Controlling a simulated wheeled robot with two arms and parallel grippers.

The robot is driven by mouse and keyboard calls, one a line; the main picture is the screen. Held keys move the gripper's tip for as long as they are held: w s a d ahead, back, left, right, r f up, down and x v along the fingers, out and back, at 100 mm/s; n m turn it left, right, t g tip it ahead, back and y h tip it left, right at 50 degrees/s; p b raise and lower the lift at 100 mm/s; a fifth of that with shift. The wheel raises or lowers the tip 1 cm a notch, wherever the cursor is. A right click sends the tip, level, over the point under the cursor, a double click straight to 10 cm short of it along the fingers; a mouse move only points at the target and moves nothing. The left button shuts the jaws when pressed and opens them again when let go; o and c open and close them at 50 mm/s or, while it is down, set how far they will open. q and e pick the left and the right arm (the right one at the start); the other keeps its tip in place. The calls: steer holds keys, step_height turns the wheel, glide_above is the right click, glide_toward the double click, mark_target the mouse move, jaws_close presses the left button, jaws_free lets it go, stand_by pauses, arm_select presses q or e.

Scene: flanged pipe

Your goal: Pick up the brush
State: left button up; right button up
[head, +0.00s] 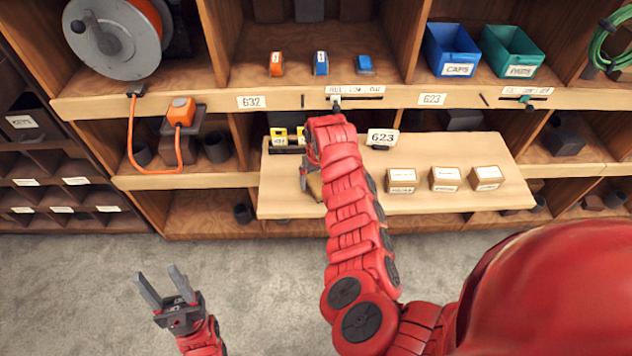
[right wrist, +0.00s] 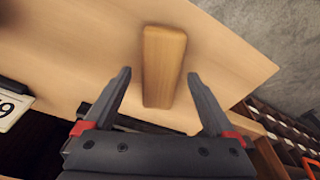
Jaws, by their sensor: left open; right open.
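The brush shows as a long, rounded wooden block (right wrist: 164,62) on the pale pull-out board (head: 455,208) in the right wrist view. No bristles can be seen. In the head view, a small tan part of it (head: 315,186) shows beside my right gripper (head: 305,178), which hides the rest. In the right wrist view, my right gripper (right wrist: 159,75) is open, with its two fingertips on either side of the block's near part and gaps between. My left gripper (head: 158,272) is open and empty, low over the grey floor.
Shelves above hold a cable reel (head: 115,38), a blue bin (head: 452,50) and a green bin (head: 511,52).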

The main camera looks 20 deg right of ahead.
steer(key=shift+f, duration=0.6)
jaws_close()
